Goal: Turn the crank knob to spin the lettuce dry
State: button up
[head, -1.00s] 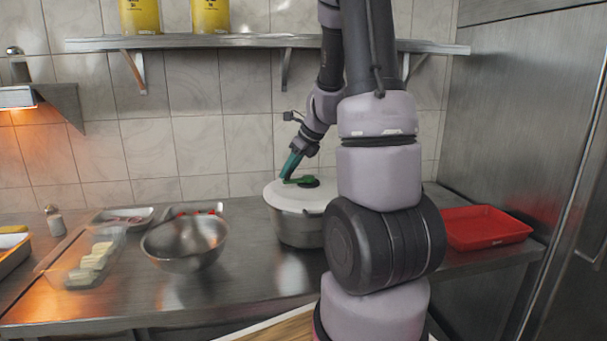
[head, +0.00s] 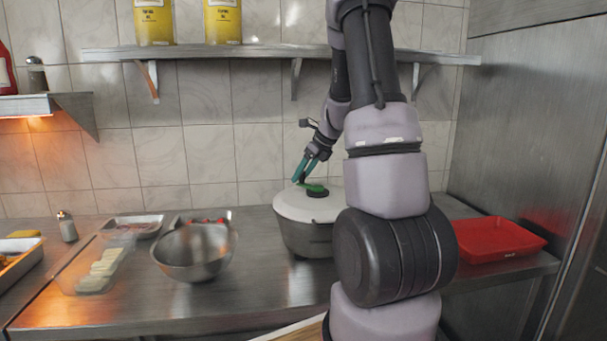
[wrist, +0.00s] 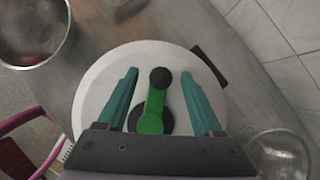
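The salad spinner (head: 308,232) is a steel pot with a white lid, standing on the steel counter. Its green crank (head: 313,188) lies on the lid around a dark hub. In the wrist view the green crank arm (wrist: 151,122) runs upward from the hub to a black knob (wrist: 161,78). My gripper (head: 302,172) is above the lid. In the wrist view its two teal fingers (wrist: 160,85) stand wide apart, one on each side of the knob, with gaps on both sides. Whether the fingertips are down at knob height is hard to tell.
A steel bowl (head: 193,252) stands left of the spinner, with a clear container (head: 95,268) of pale slices beyond it. A red tray (head: 495,240) lies to the right, behind my arm. A wall shelf (head: 280,52) with yellow cans runs above.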

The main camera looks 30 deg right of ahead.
jog(key=v, duration=1.1)
jog(key=s+a+r+n, duration=0.4)
jog(key=s+a+n, duration=0.5)
jog(key=n, duration=0.4)
jog(key=s+a+r+n+t+h, duration=0.1)
jog(key=s+a+r+n, duration=0.4)
jog(key=s+a+n, duration=0.4)
jog(key=s+n, duration=0.3)
jog(key=n, duration=0.1)
jog(key=shift+s+a+r, duration=0.15)
jog(key=shift+a+r, duration=0.2)
